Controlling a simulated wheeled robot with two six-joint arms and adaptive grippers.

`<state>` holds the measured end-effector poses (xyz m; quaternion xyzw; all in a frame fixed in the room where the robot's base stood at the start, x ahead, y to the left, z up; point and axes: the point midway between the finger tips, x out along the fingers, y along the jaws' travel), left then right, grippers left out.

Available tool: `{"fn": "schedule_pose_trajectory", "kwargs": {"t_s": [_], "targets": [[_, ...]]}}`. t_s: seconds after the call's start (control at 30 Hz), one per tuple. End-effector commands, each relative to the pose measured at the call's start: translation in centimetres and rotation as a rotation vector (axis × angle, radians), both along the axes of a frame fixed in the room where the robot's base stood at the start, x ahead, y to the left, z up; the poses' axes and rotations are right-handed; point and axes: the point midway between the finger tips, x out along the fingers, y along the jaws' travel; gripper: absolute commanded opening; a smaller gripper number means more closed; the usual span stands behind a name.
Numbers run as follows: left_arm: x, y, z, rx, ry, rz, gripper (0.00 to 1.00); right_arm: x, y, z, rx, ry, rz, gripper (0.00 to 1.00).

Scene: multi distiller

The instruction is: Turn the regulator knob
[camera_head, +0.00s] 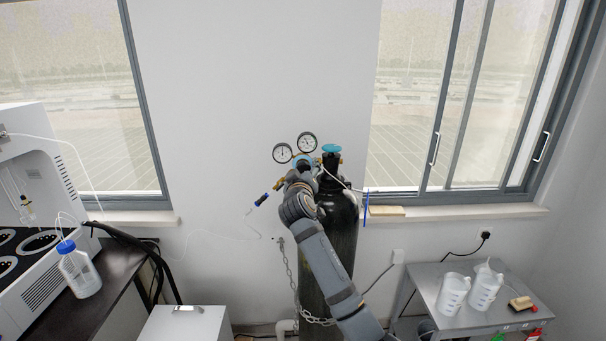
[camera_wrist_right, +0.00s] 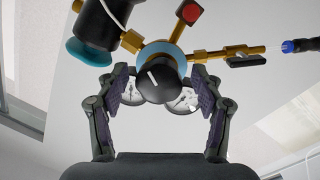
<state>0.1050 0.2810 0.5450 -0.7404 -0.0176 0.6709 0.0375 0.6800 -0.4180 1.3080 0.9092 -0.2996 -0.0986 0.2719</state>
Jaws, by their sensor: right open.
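The regulator knob (camera_wrist_right: 158,82) is black with a white line on its face, in the right wrist view. Behind it are a light blue ring and brass fittings. My right gripper (camera_wrist_right: 159,84) is open, with one finger on each side of the knob; I cannot tell whether either touches it. In the head view the right arm reaches up to the regulator's two round gauges (camera_head: 294,147) and hides the knob. The gauges also show partly behind the fingers in the wrist view (camera_wrist_right: 184,102). My left gripper is not in view.
The regulator is on a dark gas cylinder (camera_head: 341,225) with a teal valve handle (camera_head: 332,148), held by a chain (camera_head: 290,268). A thin hose runs leftward. A grey table (camera_head: 450,322) with white jugs (camera_head: 453,292) stands right; a bottle (camera_head: 80,272) stands on a dark counter left.

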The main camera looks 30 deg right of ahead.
Motion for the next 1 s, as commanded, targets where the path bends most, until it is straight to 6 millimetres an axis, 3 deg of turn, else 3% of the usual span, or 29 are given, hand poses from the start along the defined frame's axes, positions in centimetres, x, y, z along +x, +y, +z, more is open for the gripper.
{"fn": "schedule_pose_trajectory", "kwargs": {"t_s": [0.13, 0.5, 0.7, 1.0], "targets": [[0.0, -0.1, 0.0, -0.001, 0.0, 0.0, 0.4, -1.4, 1.2, -0.1, 0.001, -0.001, 0.003, 0.67], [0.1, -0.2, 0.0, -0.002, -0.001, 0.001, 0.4, -8.1, 6.3, 0.0, 0.006, 0.0, 0.004, 0.67], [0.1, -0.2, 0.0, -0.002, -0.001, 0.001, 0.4, -9.5, 7.1, 0.1, 0.002, 0.001, 0.0, 0.67], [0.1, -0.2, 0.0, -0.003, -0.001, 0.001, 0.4, -9.5, 7.1, 0.2, 0.0, 0.0, 0.0, 0.67]]}}
